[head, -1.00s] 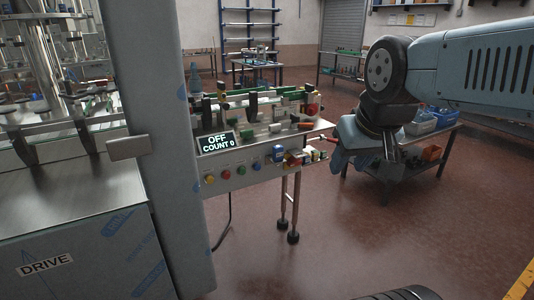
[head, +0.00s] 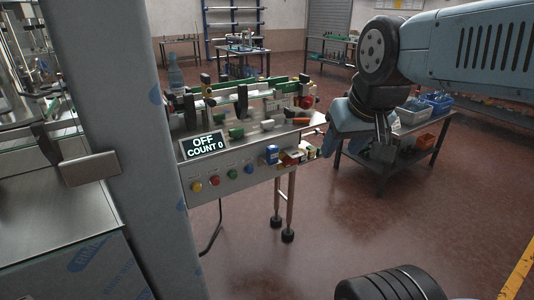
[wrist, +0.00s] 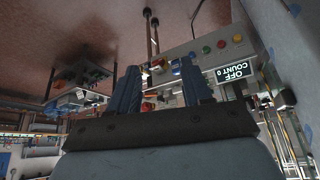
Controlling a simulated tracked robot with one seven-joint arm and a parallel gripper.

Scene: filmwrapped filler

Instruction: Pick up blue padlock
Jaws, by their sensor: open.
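A small blue block-like item that looks like the blue padlock (head: 272,154) sits at the front right edge of the machine's panel, beside a red item (head: 289,158). In the wrist view, which is upside down, a small blue item (wrist: 176,67) shows between the finger tips. My gripper (wrist: 158,68) is open, with nothing between its fingers.
A panel with several coloured buttons and a display (head: 204,146) reading OFF, COUNT 0 carries the conveyor. A grey post (head: 110,130) stands at left. A low table (head: 415,157) with blue bins (head: 438,102) stands behind my arm.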

